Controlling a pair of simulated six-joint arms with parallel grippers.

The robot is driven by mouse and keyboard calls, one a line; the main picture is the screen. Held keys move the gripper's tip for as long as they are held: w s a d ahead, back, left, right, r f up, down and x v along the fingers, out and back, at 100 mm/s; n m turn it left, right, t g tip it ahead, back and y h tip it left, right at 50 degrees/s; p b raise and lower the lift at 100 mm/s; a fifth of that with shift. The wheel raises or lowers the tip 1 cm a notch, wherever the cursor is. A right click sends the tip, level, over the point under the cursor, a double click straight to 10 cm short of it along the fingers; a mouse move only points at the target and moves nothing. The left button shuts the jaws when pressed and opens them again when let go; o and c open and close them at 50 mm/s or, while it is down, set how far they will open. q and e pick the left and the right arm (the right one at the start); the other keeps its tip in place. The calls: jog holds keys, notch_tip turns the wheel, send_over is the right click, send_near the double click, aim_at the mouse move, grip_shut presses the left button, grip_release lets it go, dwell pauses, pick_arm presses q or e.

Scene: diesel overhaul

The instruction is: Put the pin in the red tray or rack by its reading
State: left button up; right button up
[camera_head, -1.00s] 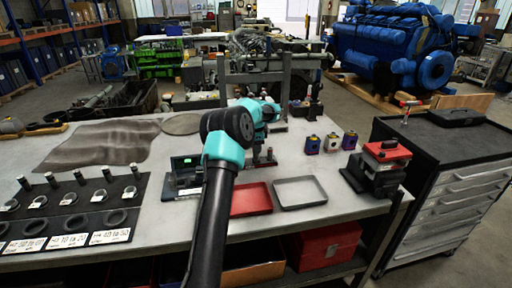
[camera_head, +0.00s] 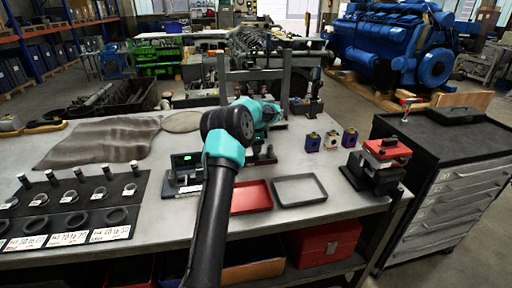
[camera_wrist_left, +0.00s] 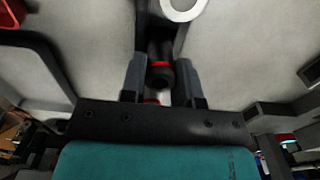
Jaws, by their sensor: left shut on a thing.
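My left gripper (camera_head: 265,152) is over the bench, behind the red tray and right of the gauge with the green display, partly hidden by my own arm. In the left wrist view, its fingers (camera_wrist_left: 161,80) are shut on a dark cylindrical pin (camera_wrist_left: 160,72) with a red band. The pin is hard to make out in the head view. The red tray (camera_head: 250,197) lies empty near the bench's front edge. The black rack (camera_head: 72,203), with several upright pins, rings and white labels, is at the left. The gauge (camera_head: 187,161) shows a green display, too small to read. My right gripper is not seen.
A grey tray (camera_head: 300,190) lies right of the red one. A red and black device (camera_head: 378,166) sits at the bench's right end. A crumpled cloth (camera_head: 98,142) lies at the back left.

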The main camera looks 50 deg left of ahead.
pick_arm(q)
jog(key=shift+f, duration=0.1)
jog(key=o, duration=1.5)
jog(key=shift+c, duration=0.2)
jog(key=shift+r, duration=4)
